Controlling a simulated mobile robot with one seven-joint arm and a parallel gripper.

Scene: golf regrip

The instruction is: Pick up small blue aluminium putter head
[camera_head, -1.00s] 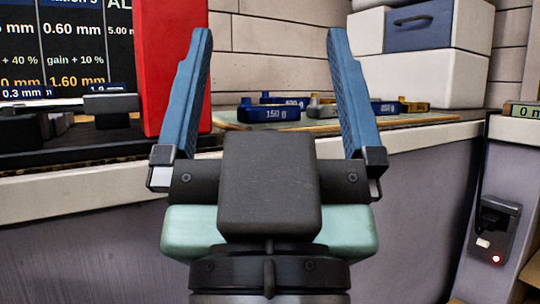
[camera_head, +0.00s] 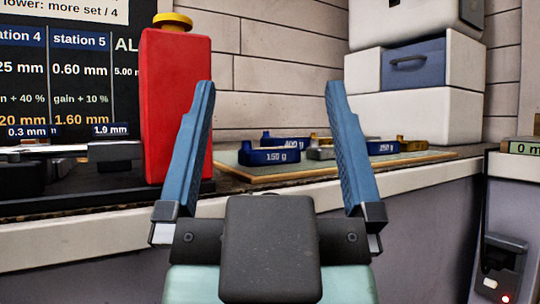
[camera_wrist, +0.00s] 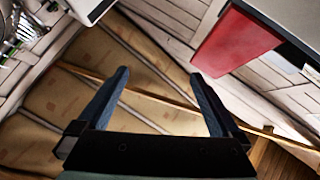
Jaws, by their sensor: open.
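Several putter heads sit on a mat on the bench in the head view. A blue head marked 150 g (camera_head: 269,157) is nearest, with a second blue head (camera_head: 290,142) marked about 400 g behind it. Another blue head (camera_head: 381,147) is to the right, between a grey head (camera_head: 321,153) and a brass-coloured one (camera_head: 411,145). My gripper (camera_head: 269,86) is open and empty, its blue fingers framing the nearest heads in the picture, apart from them. The wrist view shows the open gripper (camera_wrist: 160,74) too, with no putter head visible.
A tall red block (camera_head: 177,105) with a yellow top stands left of the mat (camera_head: 255,176). White boxes (camera_head: 415,115) with a blue drawer (camera_head: 413,60) are stacked at the back right. The bench's front edge (camera_head: 90,237) runs across the view.

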